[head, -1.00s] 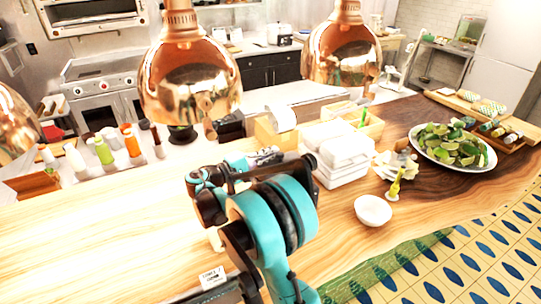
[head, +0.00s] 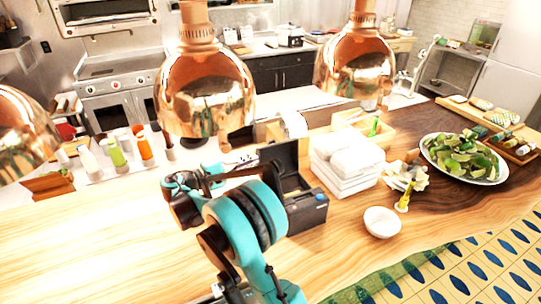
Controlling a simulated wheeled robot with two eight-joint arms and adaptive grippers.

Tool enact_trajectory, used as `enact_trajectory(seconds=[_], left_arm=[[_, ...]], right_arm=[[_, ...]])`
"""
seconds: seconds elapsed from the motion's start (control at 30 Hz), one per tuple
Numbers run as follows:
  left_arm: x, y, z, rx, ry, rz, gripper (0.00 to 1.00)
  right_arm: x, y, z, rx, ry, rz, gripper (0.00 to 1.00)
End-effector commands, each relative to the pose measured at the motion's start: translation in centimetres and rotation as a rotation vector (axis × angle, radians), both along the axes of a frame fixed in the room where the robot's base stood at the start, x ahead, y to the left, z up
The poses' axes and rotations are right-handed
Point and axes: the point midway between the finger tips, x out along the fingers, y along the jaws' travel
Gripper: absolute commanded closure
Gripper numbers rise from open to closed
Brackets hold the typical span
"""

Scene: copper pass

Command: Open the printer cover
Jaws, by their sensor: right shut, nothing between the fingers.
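The printer (head: 308,212) is a small black box with a blue button on its front, standing on the wooden counter in the head view. Its cover (head: 281,163) stands raised at the back left of the body, and the inside shows. My right gripper (head: 246,161) is shut and empty, just left of the raised cover. I cannot tell whether it touches the cover. My teal right arm hides the printer's left side. My left gripper is not in view.
White stacked containers (head: 346,163) stand right of the printer, with a white bowl (head: 382,222) in front of them. Copper lamps (head: 207,95) hang over the counter. A plate of greens (head: 464,158) is at the right. The counter's left front is clear.

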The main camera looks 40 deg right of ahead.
Motion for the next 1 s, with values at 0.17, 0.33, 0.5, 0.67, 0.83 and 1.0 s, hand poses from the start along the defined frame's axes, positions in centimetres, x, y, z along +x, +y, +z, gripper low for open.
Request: enact_trajectory(seconds=[0.17, 0.33, 0.5, 0.67, 0.83, 1.0], left_arm=[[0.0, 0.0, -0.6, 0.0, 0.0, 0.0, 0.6], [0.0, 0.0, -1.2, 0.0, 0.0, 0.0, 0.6], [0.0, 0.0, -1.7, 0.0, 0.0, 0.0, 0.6], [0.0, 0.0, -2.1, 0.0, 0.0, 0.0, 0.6], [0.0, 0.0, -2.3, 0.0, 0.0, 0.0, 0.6], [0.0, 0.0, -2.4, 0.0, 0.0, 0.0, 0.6]], right_arm=[[-0.3, -2.0, -0.4, 0.0, -0.001, -0.003, 1.0], [-0.6, -5.5, -0.6, -0.001, -0.003, -0.005, 1.0], [-0.8, -9.2, -0.8, 0.0, -0.003, -0.004, 1.0], [-2.4, -9.2, -0.2, -0.001, -0.003, 0.001, 1.0], [-3.9, -8.5, 0.3, 0.0, -0.003, 0.0, 1.0], [-4.3, -8.3, 0.4, 0.0, -0.003, 0.0, 1.0]])
